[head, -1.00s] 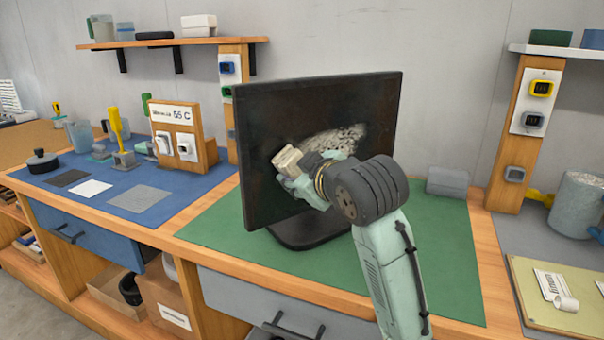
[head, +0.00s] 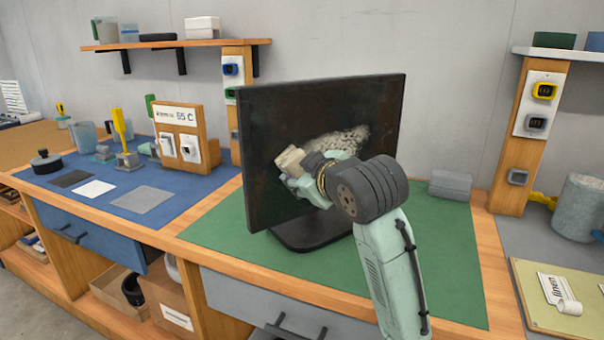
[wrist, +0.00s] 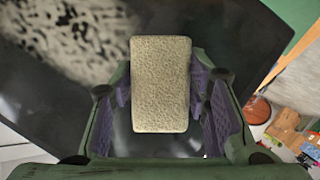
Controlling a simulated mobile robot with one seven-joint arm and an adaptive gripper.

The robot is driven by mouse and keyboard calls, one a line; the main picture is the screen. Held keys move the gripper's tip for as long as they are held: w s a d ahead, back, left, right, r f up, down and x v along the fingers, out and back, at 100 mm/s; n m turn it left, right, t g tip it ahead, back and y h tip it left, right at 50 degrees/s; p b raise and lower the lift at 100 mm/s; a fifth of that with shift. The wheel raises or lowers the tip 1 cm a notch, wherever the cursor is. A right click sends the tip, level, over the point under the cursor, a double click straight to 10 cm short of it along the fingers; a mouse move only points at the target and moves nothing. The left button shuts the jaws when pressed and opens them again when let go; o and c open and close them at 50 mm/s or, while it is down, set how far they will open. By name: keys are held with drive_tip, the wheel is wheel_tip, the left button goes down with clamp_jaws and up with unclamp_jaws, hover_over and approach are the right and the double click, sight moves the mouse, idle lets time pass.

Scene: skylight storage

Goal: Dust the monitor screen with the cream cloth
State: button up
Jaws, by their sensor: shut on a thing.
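The monitor (head: 268,140) stands on a black foot (head: 312,234) on the green mat, its dark screen facing me. A pale, speckled dusty patch (head: 340,141) marks the middle right of the screen, and it shows at the upper left in the wrist view (wrist: 62,38). My gripper (head: 300,170) is shut on the cream cloth (head: 288,160), a folded pad at the screen's centre left. In the wrist view the cloth (wrist: 160,85) sits between both fingers over the dark screen. I cannot tell whether it touches the glass.
The green mat (head: 440,270) is clear around the monitor foot. A grey block (head: 451,185) lies behind at right. A wooden post (head: 523,140) with switches stands further right. A blue mat (head: 150,205) with tools and a wooden sign block (head: 180,140) lies left.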

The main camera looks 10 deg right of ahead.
drive_tip(key=shift+w+d, duration=0.3)
drive_tip(key=shift+d, duration=0.4)
drive_tip(key=shift+w+d, duration=0.25)
drive_tip(key=shift+d, duration=0.4)
drive_tip(key=shift+w+d, duration=0.3)
drive_tip(key=shift+d, duration=0.4)
drive_tip(key=shift+d+p, duration=0.1)
drive_tip(key=shift+p, duration=0.2)
drive_tip(key=shift+w+d+p, duration=0.15)
drive_tip(key=shift+w+d, duration=0.15)
drive_tip(key=shift+d, duration=0.4)
drive_tip(key=shift+w+d+p, duration=0.15)
drive_tip(key=shift+w+d, duration=0.2)
drive_tip(key=shift+d, duration=0.4)
drive_tip(key=shift+w+d+p, duration=0.15)
drive_tip(key=shift+w+d, duration=0.15)
drive_tip(key=shift+d, duration=0.4)
drive_tip(key=shift+w+d+p, duration=0.2)
drive_tip(key=shift+w+d, duration=0.15)
drive_tip(key=shift+d, duration=0.4)
drive_tip(key=shift+w+d+p, duration=0.2)
drive_tip(key=shift+w+d, duration=0.1)
drive_tip(key=shift+d, duration=0.4)
drive_tip(key=shift+w+d+p, duration=0.2)
drive_tip(key=shift+w+d, duration=0.15)
drive_tip(key=shift+d, duration=0.4)
